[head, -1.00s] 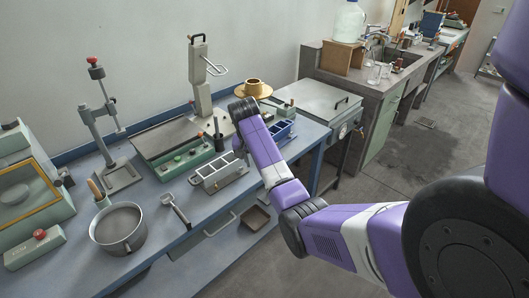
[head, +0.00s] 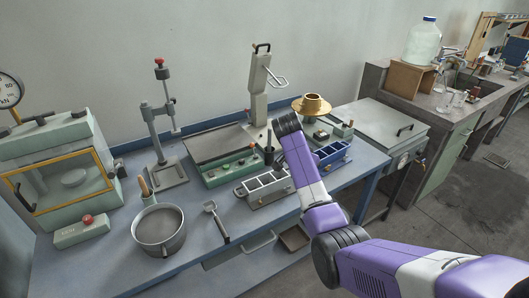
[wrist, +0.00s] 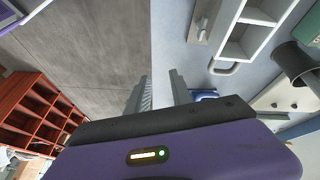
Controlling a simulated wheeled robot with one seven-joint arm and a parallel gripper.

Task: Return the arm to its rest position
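My arm, purple and white, reaches from the lower right over the front of the blue-grey bench (head: 112,262) in the head view. Its gripper is hidden there behind the arm's own links. In the wrist view my gripper (wrist: 160,92) shows two grey fingers standing apart, with nothing between them. The bench's front edge and the floor lie beyond the fingertips. A grey rack with square compartments (head: 265,189) stands on the bench beside the arm; it also appears at the top of the wrist view (wrist: 247,38), apart from the fingers.
A blue bin (head: 333,156) and brass-coloured piece (head: 312,106) stand close to the arm. A pot (head: 160,232), scoop (head: 216,222), clamp stand (head: 160,125) and glass-fronted case (head: 70,178) stand further left. A reddish-brown shelf (wrist: 38,108) shows in the wrist view.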

